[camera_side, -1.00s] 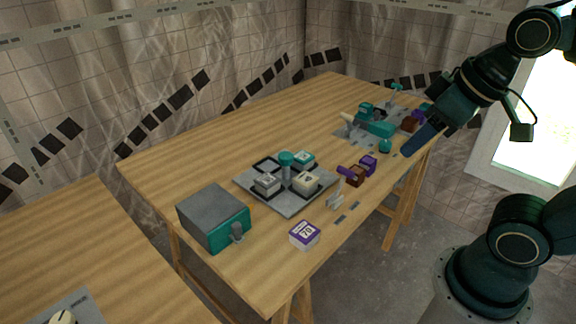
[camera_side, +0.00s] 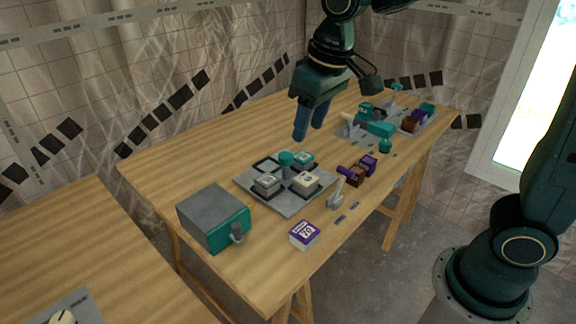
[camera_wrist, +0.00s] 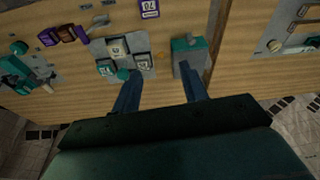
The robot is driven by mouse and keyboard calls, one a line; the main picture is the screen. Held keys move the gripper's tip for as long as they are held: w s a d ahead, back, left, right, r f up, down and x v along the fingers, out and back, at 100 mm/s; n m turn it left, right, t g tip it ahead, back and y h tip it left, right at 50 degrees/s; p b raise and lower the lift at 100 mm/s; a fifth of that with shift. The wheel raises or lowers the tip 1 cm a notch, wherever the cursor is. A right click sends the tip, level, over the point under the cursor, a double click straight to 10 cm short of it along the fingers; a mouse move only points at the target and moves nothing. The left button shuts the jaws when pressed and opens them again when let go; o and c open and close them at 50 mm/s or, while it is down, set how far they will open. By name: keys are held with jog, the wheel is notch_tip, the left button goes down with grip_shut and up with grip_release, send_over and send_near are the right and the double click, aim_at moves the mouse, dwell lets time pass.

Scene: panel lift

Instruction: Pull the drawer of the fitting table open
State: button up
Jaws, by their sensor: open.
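The drawer unit is a grey box (camera_side: 207,213) with a teal drawer front (camera_side: 231,231) and a grey handle (camera_side: 237,234), at the near left of the wooden fitting table (camera_side: 190,150). The drawer front sits flush against the box. My gripper (camera_side: 308,131) is open and empty, high above the middle of the table, its blue fingers pointing down. In the wrist view the box (camera_wrist: 188,63) lies beyond the right fingertip, with its teal front and handle toward the top. The open fingers (camera_wrist: 160,92) show nothing between them.
A grey tray (camera_side: 282,203) with several labelled blocks and a teal knob sits beside the box. A purple-and-white block (camera_side: 304,235) lies near the front edge. Purple and brown pieces and a teal clamp (camera_side: 376,129) stand farther right. A second table (camera_side: 60,240) is at left.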

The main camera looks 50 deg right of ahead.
jog(key=w+a+f+g, duration=0.1)
jog(key=w+a+f, duration=0.5)
jog(key=w, duration=0.1)
jog(key=n+g, duration=0.1)
jog(key=g, duration=0.1)
send_over(236, 225)
notch_tip(236, 225, down, 7)
jog(key=shift+w+r+h, duration=0.1)
jog(key=shift+h, duration=0.2)
jog(key=shift+f, duration=6.9)
grip_shut()
